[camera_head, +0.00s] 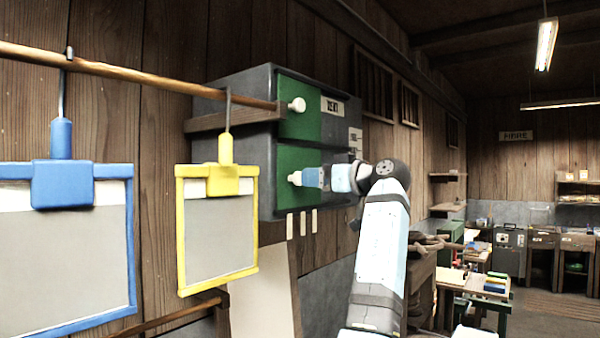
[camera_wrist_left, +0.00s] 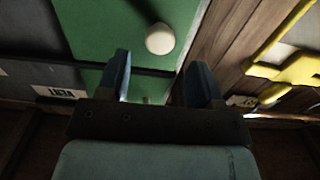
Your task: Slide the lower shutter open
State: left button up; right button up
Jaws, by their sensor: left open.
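The lower shutter (camera_head: 283,160) is a green panel on the front of a dark grey wall box. Its white knob (camera_head: 294,177) is near the panel's left edge. My left gripper (camera_head: 303,177) is at this knob, reaching in from the right. In the left wrist view the gripper (camera_wrist_left: 158,60) is open. The knob (camera_wrist_left: 160,38) shows just beyond the fingertips, roughly in line with the gap between them, with the green lower shutter (camera_wrist_left: 105,28) behind. I cannot tell whether a finger touches the knob. My right gripper is not in view.
An upper green shutter (camera_head: 296,120) with a white knob (camera_head: 298,104) is above. A copper rail (camera_head: 140,74) at left carries a blue-framed panel (camera_head: 133,235) and a yellow-framed panel (camera_head: 181,235), the latter close to the box. Workbenches stand far right.

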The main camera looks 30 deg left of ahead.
aim_at(299, 177)
pick_arm(q)
jog(key=a, duration=0.2)
jog(key=a+p, duration=0.1)
jog(key=a, duration=0.2)
jog(key=shift+w+a, duration=0.25)
jog(key=shift+a, duration=0.15)
grip_shut()
